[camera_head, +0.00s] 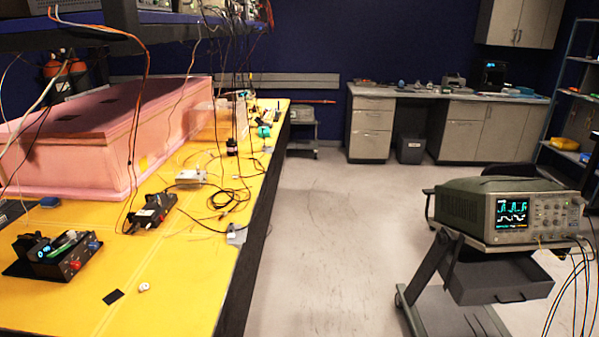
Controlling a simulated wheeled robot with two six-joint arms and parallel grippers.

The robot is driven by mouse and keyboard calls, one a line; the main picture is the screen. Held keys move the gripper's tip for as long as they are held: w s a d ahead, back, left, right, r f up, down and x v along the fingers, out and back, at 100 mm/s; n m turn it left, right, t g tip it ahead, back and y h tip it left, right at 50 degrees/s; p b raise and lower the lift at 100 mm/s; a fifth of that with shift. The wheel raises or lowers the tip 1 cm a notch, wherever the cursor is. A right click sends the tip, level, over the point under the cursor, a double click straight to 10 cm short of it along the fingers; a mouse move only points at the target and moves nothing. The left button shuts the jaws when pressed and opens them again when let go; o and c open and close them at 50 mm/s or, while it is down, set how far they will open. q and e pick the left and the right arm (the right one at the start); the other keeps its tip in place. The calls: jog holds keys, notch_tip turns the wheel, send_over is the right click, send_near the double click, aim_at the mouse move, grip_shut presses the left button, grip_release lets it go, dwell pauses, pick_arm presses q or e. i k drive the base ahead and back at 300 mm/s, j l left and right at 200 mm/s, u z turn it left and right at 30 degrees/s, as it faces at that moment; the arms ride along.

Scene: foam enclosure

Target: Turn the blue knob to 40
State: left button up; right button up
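A small black box device (55,256) sits on the yellow table at the lower left. A blue knob (94,246) is at the right end of its front, with a red knob (75,265) to its left. A small lit blue display (42,250) shows on the device, too small to read. A green and white item lies along its top. The knob's setting cannot be read. Neither of my grippers is in view.
The yellow table (190,268) also bears a second black device (151,211), a grey box (191,177), loose cables and a large pink foam enclosure (80,165). Cables hang from a shelf above. An oscilloscope (512,212) stands on a cart at right. The floor between is clear.

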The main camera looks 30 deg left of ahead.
aim_at(92, 245)
jog(key=i+l+u, duration=0.1)
jog(key=i+u, duration=0.15)
jog(key=i, duration=0.25)
jog(key=i+l+u, duration=0.3)
jog(key=i, duration=0.2)
jog(key=i+u, duration=0.2)
jog(key=u, duration=0.2)
jog(key=i+u, duration=0.2)
jog(key=u, duration=0.25)
jog(key=i+l+u, duration=0.15)
jog(key=u, duration=0.25)
jog(key=i+l+u, duration=0.2)
jog(key=u, duration=0.25)
jog(key=i+l+u, duration=0.15)
jog(key=u, duration=0.25)
jog(key=l, duration=0.1)
